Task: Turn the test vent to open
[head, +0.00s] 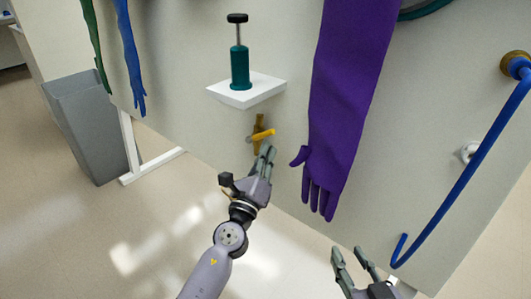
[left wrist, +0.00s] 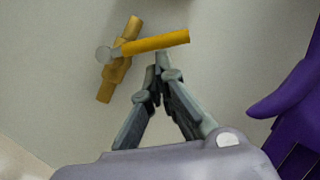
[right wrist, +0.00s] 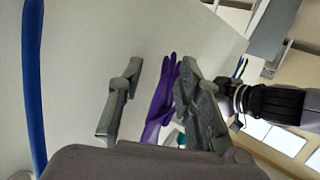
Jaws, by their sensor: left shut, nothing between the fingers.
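The test vent (head: 259,134) is a small brass valve with a yellow lever on the grey panel, below the white shelf. In the left wrist view the lever (left wrist: 156,43) lies across the brass body (left wrist: 119,66), sticking out to the right and slightly up from a round pale hub. My left gripper (head: 268,151) is shut and empty, its fingertips just below the lever. In the left wrist view its tips (left wrist: 162,60) come close to the lever's underside; I cannot tell whether they touch. My right gripper (head: 357,252) is open and empty at the lower right, away from the vent.
A purple glove (head: 345,90) hangs right of the vent, close to my left gripper. A white shelf (head: 262,89) with a teal pump (head: 240,68) juts out above. A blue hose (head: 470,165) hangs at the right. A grey bin (head: 88,125) stands at the left.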

